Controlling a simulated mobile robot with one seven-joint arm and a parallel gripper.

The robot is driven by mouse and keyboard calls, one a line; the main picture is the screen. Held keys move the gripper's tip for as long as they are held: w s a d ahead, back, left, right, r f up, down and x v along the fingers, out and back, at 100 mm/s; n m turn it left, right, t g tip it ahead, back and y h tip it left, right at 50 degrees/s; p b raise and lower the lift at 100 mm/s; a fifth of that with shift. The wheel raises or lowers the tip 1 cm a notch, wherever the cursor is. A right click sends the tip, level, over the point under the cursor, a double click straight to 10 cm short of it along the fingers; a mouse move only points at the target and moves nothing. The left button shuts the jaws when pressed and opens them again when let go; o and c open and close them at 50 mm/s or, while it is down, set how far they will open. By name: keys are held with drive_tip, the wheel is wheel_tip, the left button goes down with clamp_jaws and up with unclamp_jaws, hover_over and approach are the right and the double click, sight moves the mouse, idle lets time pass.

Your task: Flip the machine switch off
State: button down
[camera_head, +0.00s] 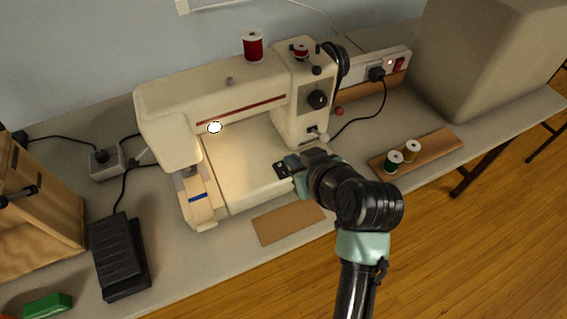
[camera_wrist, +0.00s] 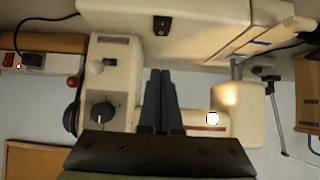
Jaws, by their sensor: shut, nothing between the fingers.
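The cream sewing machine (camera_head: 230,88) stands on the grey table, with a warm glow by its needle end. In the wrist view, where the machine (camera_wrist: 125,52) appears upside down, a black rocker switch (camera_wrist: 162,24) sits on its pale lower body. My gripper (camera_wrist: 162,72) is shut and empty, its dark fingers pointing toward the switch but apart from it in the picture. In the head view my gripper (camera_head: 284,167) is over the front right of the machine bed. I cannot make out the switch there for certain, nor tell its on or off position.
A wooden board (camera_head: 440,145) with thread spools is at right, beside a large grey box (camera_head: 490,55). A brown card (camera_head: 288,222) lies in front. A black foot pedal (camera_head: 118,255) is at left.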

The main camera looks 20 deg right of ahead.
hover_over(280, 166)
drive_tip(key=s, duration=0.2)
wheel_tip(280, 166, down, 4)
drive_tip(key=shift+s+r, duration=0.15)
drive_tip(key=shift+r, duration=0.1)
wheel_tip(280, 166, down, 2)
drive_tip(key=shift+f+b, duration=0.25)
drive_tip(key=shift+b, duration=0.05)
drive_tip(key=shift+w+f, duration=0.25)
drive_tip(key=shift+f, duration=0.5)
drive_tip(key=shift+w+f, duration=0.15)
drive_tip(key=shift+f, duration=0.05)
drive_tip(key=shift+w+r, duration=0.25)
drive_tip(key=shift+w, duration=0.5)
